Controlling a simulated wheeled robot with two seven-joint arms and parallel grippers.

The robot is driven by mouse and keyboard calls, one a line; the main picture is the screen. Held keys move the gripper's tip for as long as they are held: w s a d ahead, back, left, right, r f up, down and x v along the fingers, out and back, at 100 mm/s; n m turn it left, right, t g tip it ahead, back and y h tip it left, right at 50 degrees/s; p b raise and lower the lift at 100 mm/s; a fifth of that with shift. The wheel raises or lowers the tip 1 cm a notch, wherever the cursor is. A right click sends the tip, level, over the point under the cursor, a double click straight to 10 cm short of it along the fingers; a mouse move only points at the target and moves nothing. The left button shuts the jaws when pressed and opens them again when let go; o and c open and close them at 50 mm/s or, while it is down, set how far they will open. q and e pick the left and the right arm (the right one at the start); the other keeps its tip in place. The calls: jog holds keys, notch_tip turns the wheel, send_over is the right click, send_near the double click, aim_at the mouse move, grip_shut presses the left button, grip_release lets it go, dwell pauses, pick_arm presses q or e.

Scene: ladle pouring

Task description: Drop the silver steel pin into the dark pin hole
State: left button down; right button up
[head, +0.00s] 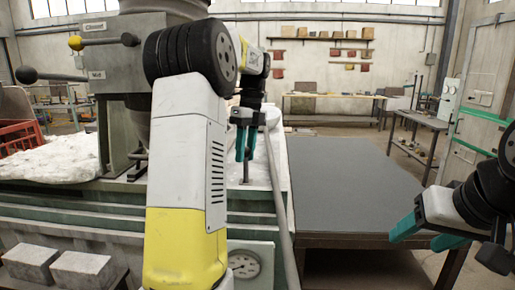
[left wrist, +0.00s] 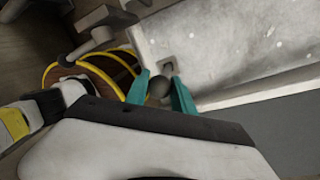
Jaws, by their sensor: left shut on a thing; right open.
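My left gripper (head: 245,150) points down over the right part of the machine's pale top. Its teal fingers are shut on the steel pin (head: 246,173), whose thin grey shaft shows below the fingertips. In the left wrist view the pin's round grey end (left wrist: 158,87) sits between the two teal fingers. A small dark opening (left wrist: 167,67), which looks like the pin hole, is in the pale surface just beyond the pin. I cannot tell whether the pin's tip is in it. My right gripper (head: 425,236) is open and empty at the right.
The machine's lever box (head: 108,55) with ball-ended levers stands at the left. A dark grey tabletop (head: 350,182) lies clear to the right of the machine. Two pale blocks (head: 80,270) sit at the lower left.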

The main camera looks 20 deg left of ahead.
pick_arm(q)
jog(key=shift+f, duration=0.2)
jog(key=c, duration=1)
grip_release()
jog(key=r, duration=0.2)
jog(key=w+r, duration=0.1)
jog(key=r, duration=0.4)
jog(key=shift+w+d+r, duration=0.2)
jog(key=shift+d+r, duration=0.1)
jog(key=shift+r, duration=0.05)
